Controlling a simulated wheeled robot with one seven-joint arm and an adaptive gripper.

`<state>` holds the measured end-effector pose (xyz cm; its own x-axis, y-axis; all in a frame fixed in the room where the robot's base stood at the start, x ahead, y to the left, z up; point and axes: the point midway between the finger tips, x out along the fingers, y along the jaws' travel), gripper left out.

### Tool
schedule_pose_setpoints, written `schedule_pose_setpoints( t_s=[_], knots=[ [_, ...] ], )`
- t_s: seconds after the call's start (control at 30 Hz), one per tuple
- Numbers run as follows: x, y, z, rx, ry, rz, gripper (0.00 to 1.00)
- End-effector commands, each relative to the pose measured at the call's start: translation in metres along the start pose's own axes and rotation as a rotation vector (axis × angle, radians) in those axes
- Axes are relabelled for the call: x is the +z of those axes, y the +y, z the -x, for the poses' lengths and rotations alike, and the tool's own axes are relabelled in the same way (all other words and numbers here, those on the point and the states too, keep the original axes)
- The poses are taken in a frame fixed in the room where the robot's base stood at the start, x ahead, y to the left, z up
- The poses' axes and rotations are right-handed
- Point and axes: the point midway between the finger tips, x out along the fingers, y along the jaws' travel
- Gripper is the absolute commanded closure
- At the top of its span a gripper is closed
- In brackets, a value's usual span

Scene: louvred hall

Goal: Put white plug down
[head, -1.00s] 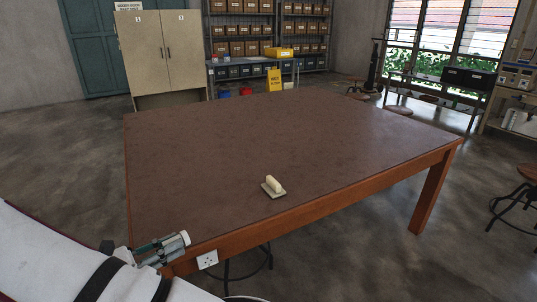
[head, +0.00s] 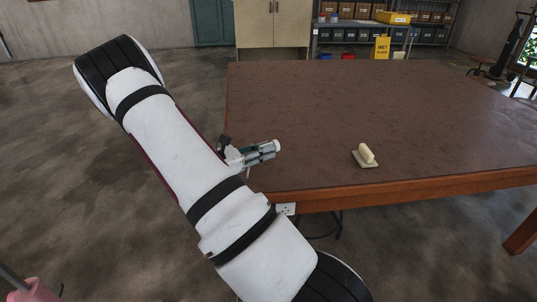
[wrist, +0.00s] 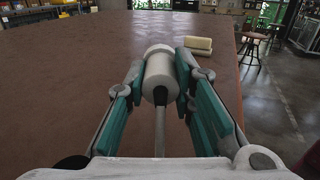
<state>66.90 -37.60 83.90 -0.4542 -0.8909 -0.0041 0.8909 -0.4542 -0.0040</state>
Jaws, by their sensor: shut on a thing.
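The white plug (wrist: 159,72) is held between the teal-padded fingers of my gripper (wrist: 163,88) in the wrist view. A grey cord or prong runs from it back toward the wrist. In the head view my gripper (head: 262,152) is over the left front part of the brown table (head: 340,95), with the white plug (head: 277,146) at its tip. I cannot tell whether the plug touches the tabletop.
A cream-handled float (head: 366,155) lies on the table to the right of my gripper, near the front edge. A white socket plate (head: 286,209) is on the table's front side. The middle and back of the tabletop are clear. A yellow sign (head: 381,48) stands behind the table.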

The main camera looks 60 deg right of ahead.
Motion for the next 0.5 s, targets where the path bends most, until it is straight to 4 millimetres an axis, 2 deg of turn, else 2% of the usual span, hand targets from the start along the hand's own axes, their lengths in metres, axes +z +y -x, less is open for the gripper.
schedule_pose_setpoints(
  t_s=[0.1,0.4,0.5],
  knots=[
    [-0.002,0.011,-0.014,-0.001,0.000,-0.001,1.00],
    [-0.004,0.024,-0.031,-0.003,-0.001,0.000,1.00],
    [-0.021,0.025,-0.031,-0.001,-0.001,0.004,1.00]
  ],
)
